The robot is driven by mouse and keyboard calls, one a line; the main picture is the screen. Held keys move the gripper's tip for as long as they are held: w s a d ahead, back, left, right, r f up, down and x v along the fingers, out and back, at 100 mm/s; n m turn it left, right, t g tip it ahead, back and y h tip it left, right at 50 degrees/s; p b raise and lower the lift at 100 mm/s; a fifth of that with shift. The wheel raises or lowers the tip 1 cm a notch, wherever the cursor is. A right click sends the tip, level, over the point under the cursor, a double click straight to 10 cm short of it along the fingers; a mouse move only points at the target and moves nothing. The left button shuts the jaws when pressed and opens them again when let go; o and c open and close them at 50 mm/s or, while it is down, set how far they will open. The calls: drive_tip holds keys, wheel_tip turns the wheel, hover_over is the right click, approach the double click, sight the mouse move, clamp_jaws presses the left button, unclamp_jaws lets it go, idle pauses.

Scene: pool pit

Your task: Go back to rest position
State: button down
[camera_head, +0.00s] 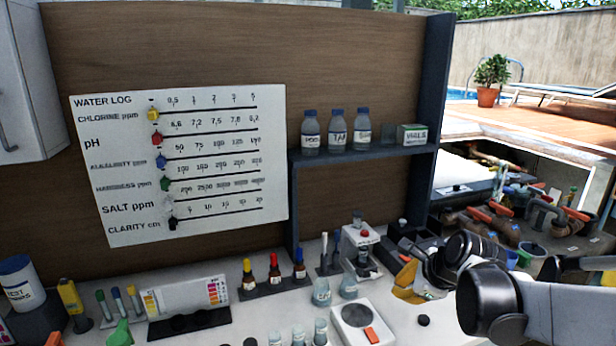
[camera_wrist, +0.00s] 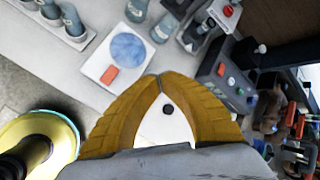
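My gripper (camera_head: 412,284) shows at the lower right of the head view, over the right end of the white bench, with my arm coming in from the right edge. In the wrist view its two yellow fingers (camera_wrist: 159,77) bow outward and their tips come together. The gap behind the tips holds nothing. Through it I see the white bench top and a small black knob (camera_wrist: 168,109), which also lies on the bench in the head view (camera_head: 424,320), below the gripper and apart from it.
A white scale (camera_head: 362,326) with an orange patch, glass beakers (camera_head: 322,292) and a red-topped device (camera_head: 362,250) stand left of the gripper. Dark boxes (camera_head: 410,235) sit behind it. Pipes and valves (camera_head: 530,215) fill the pit at right. Labelled bottles (camera_head: 337,130) stand on a shelf.

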drive_tip(key=s+a+r+n+h, duration=0.1)
drive_tip(key=s+n, duration=1)
drive_tip(key=s+a+r+n+h, duration=0.1)
drive_tip(key=s+a+n, duration=0.1)
drive_tip(key=s+n, duration=0.9)
drive_tip(key=shift+a, duration=0.3)
